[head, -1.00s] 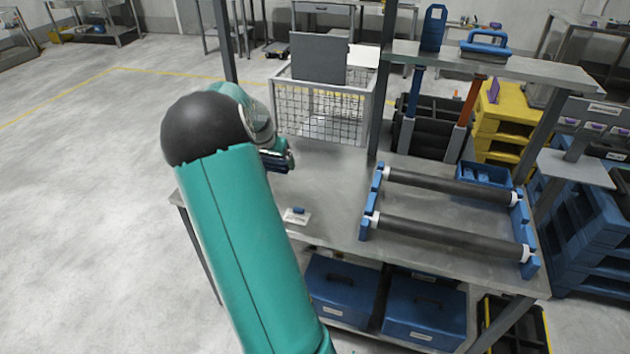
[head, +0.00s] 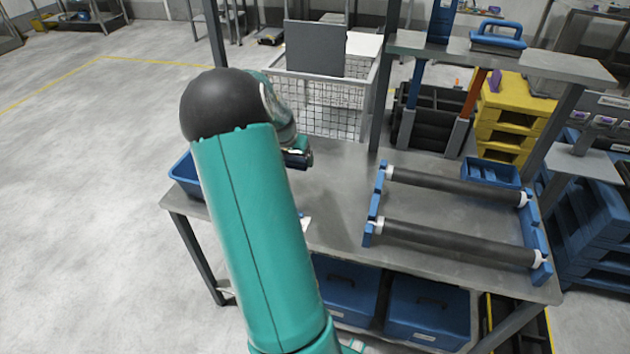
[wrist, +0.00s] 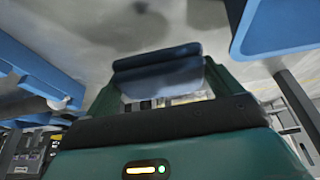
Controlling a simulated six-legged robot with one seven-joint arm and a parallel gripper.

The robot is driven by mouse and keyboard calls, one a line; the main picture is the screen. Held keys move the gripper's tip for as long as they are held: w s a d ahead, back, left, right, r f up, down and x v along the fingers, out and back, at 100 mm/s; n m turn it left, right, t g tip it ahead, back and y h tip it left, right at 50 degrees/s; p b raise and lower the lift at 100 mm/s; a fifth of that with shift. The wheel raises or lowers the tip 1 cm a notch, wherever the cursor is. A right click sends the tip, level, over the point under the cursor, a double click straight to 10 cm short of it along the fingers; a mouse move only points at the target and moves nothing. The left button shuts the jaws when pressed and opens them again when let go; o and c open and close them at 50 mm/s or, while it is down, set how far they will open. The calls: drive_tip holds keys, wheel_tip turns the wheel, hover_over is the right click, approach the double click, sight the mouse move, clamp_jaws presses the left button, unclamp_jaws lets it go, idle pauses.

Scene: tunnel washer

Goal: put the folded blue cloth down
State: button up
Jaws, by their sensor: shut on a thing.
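My gripper (head: 298,158) is over the left part of the grey worktable, seen small beyond my green arm in the head view. In the wrist view, a dark blue folded bundle (wrist: 158,78) sits at the end of my gripper, which fits the folded blue cloth. My gripper is shut on it. The bundle appears held above the grey table top (head: 335,190); the gap under it cannot be judged. My arm hides part of the table in the head view.
A blue bin (head: 184,178) stands at the table's left edge, partly behind my arm. A roller stand (head: 455,190) with two dark rollers fills the right side. A wire basket (head: 325,105) stands behind. Bare table top lies between my gripper and the rollers.

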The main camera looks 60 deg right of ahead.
hover_over(317, 186)
drive_tip(key=a, duration=0.2)
drive_tip(key=f, duration=0.6)
drive_tip(key=shift+w+d, duration=0.2)
drive_tip(key=shift+s+d+f, duration=0.1)
drive_tip(key=shift+s+f, duration=0.05)
drive_tip(key=shift+f, duration=0.8)
drive_tip(key=shift+s+f, duration=0.1)
drive_tip(key=shift+f, duration=0.8)
drive_tip(key=shift+f, duration=0.1)
drive_tip(key=o, duration=0.7)
drive_tip(key=shift+r, duration=0.5)
drive_tip(key=v, duration=1.1)
drive_tip(key=shift+a, duration=0.25)
